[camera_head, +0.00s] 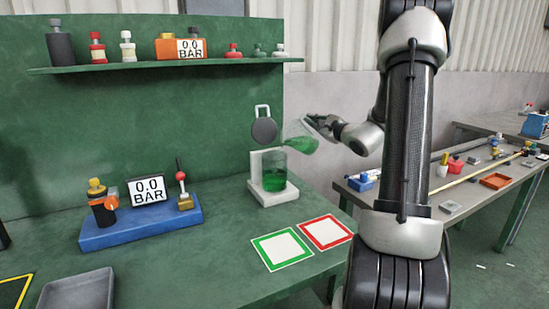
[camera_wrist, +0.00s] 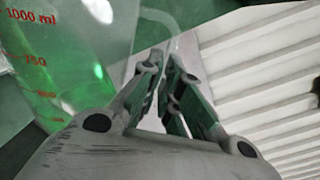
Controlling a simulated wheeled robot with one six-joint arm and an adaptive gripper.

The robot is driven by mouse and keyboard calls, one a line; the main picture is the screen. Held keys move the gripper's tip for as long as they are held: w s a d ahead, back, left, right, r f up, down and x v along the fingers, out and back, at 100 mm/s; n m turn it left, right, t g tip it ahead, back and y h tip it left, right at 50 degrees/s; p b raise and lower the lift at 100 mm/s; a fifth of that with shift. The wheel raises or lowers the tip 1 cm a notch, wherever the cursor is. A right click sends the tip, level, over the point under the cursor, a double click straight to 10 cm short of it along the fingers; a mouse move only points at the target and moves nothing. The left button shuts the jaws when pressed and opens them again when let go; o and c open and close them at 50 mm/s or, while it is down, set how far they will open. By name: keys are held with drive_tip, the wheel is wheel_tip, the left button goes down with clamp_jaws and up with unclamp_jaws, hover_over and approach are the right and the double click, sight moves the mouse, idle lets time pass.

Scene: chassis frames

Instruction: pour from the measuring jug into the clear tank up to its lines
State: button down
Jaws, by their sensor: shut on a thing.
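The clear tank (camera_head: 274,172) stands on a white stand (camera_head: 262,197) on the green bench and has green liquid in its lower part. The measuring jug (camera_head: 300,138), also with green liquid, is tilted above the tank, its spout end toward the left. My gripper (camera_head: 318,122) is shut on the jug from the right side. In the wrist view the jug (camera_wrist: 68,55) shows red marks, the top one reading 1000 ml, and my gripper (camera_wrist: 165,85) shows its two fingers close together. The tank's lines are too small to read, and I cannot tell whether liquid is flowing.
A green-framed square (camera_head: 282,249) and a red-framed square (camera_head: 325,232) lie in front of the tank. A blue base (camera_head: 142,228) with a gauge stands to the left. A grey tray (camera_head: 77,291) lies front left. A shelf (camera_head: 160,65) runs above.

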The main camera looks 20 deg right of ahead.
drive_tip(key=shift+a+r+n, duration=0.2)
drive_tip(key=shift+n, duration=0.1)
drive_tip(key=shift+a+r+n, duration=0.15)
drive_tip(key=shift+r+n, duration=0.1)
drive_tip(key=shift+n, duration=0.05)
drive_tip(key=shift+s+a+r+n+p, duration=0.1)
drive_tip(key=shift+a+r+n+p, duration=0.45)
drive_tip(key=shift+r+n+p, duration=0.2)
idle(2.4)
drive_tip(key=d+f+m, duration=0.2)
drive_tip(key=f+m, duration=0.1)
drive_tip(key=d+f+m, duration=0.1)
drive_tip(key=m, duration=0.1)
drive_tip(key=shift+d+f, duration=0.25)
drive_tip(key=shift+f, duration=0.05)
drive_tip(key=shift+w+d+f+m, duration=0.1)
drive_tip(key=shift+w+f+m, duration=0.15)
drive_tip(key=shift+f+m, duration=0.1)
drive_tip(key=shift+d+f+m, duration=0.4)
drive_tip(key=shift+f, duration=0.3)
drive_tip(key=shift+f, duration=0.1)
idle(0.6)
drive_tip(key=d+f+m+b, duration=0.2)
drive_tip(key=d+f+m, duration=0.2)
drive_tip(key=f, duration=0.5)
drive_tip(key=shift+w+d+m, duration=0.15)
drive_tip(key=shift+w+m, duration=0.1)
drive_tip(key=shift+m, duration=0.95)
